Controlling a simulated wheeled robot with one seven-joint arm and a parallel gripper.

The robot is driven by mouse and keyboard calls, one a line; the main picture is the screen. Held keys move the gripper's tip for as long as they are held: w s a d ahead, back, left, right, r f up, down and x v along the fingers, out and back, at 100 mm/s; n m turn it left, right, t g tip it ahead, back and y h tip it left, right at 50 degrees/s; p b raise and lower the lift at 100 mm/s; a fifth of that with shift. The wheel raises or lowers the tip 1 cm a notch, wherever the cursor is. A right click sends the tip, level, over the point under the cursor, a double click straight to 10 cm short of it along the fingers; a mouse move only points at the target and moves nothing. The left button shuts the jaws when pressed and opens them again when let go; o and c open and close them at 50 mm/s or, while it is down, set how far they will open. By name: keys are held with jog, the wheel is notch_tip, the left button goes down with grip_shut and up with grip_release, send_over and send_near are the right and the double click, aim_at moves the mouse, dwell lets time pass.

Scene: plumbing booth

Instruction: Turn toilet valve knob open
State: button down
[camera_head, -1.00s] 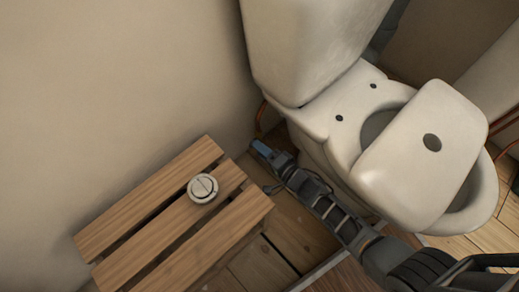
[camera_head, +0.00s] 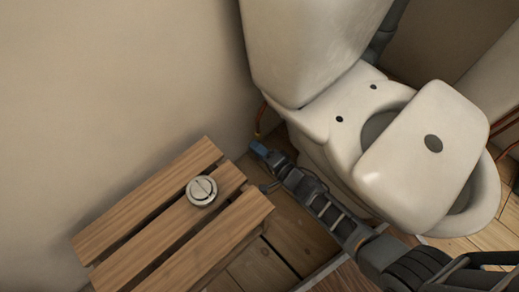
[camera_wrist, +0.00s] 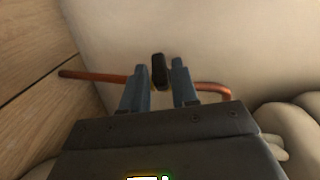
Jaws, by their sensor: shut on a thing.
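The toilet valve knob (camera_wrist: 159,71) is a small black piece on a copper pipe (camera_wrist: 210,88) in the wrist view. My gripper (camera_wrist: 158,76) has its two blue fingers on either side of the knob and is shut on it. In the head view my gripper (camera_head: 262,150) is low beside the toilet (camera_head: 330,125), near the wall. There the knob cannot be made out, and a bit of copper pipe (camera_head: 260,118) shows just above the fingers.
A slatted wooden stool (camera_head: 150,215) stands left of my arm, with a round white and metal button (camera_head: 201,191) on it. The wall is close behind my gripper.

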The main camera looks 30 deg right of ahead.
jog(key=shift+r+p, duration=0.15)
jog(key=shift+p, duration=0.25)
jog(key=n+g+h+p, duration=0.1)
jog(key=g+p, duration=0.1)
jog(key=p, duration=0.1)
jog(key=n+g+h+p, duration=0.1)
jog(key=p, duration=0.2)
jog(key=g+h+p, duration=0.1)
jog(key=g+p, duration=0.1)
jog(key=shift+w+a+r+n+g+p, duration=0.15)
jog(key=shift+w+r+n+g+p, duration=0.15)
jog(key=shift+r+n+p, duration=0.1)
jog(key=c, duration=1.1)
grip_release()
jog(key=shift+a, duration=0.1)
jog(key=shift+o, duration=0.2)
